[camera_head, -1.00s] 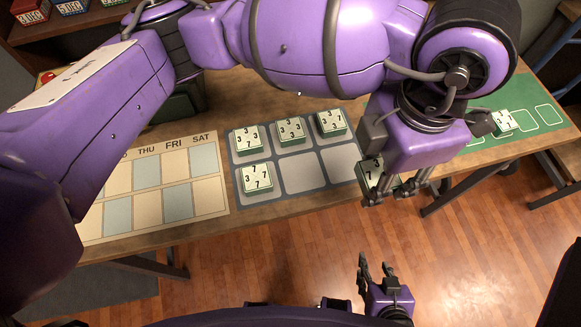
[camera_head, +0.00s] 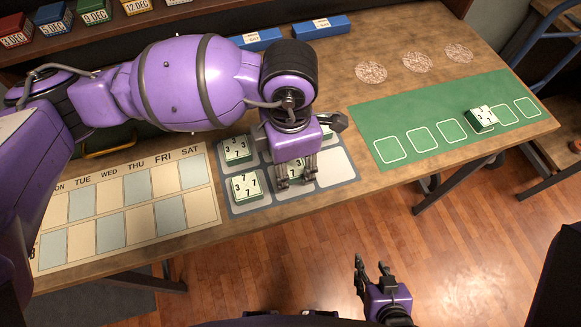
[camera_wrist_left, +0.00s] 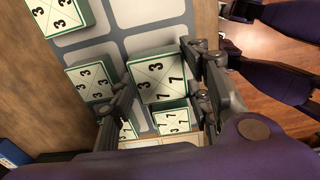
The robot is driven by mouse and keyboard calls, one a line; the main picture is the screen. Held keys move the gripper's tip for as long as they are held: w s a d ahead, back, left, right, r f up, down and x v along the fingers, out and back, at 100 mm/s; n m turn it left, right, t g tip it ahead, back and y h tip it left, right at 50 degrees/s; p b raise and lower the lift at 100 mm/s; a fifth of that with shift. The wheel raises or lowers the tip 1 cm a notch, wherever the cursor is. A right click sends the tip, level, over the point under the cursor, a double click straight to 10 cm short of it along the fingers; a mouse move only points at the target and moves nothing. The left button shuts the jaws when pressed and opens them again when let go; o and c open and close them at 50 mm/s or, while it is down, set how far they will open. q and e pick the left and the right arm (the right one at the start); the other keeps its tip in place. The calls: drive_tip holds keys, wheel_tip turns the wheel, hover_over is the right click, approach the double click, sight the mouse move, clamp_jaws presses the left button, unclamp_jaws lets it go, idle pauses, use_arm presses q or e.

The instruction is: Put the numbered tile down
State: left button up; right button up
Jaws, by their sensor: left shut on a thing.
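My left gripper (camera_head: 296,183) is shut on a white numbered tile with a green base (camera_head: 295,170), marked with 3s and 7s. It holds the tile over the lower middle cell of the grey sorting mat (camera_head: 338,165). In the left wrist view the held tile (camera_wrist_left: 160,78) sits between both fingers; whether it touches the mat I cannot tell. My right gripper (camera_head: 372,262) is open and empty.
A green mat (camera_head: 400,130) with outlined slots lies to the right and bears another tile (camera_head: 482,118). A calendar sheet (camera_head: 125,205) lies to the left. Blue boxes (camera_head: 320,27) and round discs (camera_head: 417,62) are at the back. The lower right cell is clear.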

sight(290, 166)
use_arm(q)
drive_tip(key=shift+f, duration=1.35)
drive_tip(key=shift+f, duration=0.15)
drive_tip(key=o, duration=1.3)
wheel_tip(290, 166, up, 12)
drive_tip(key=shift+r, duration=0.15)
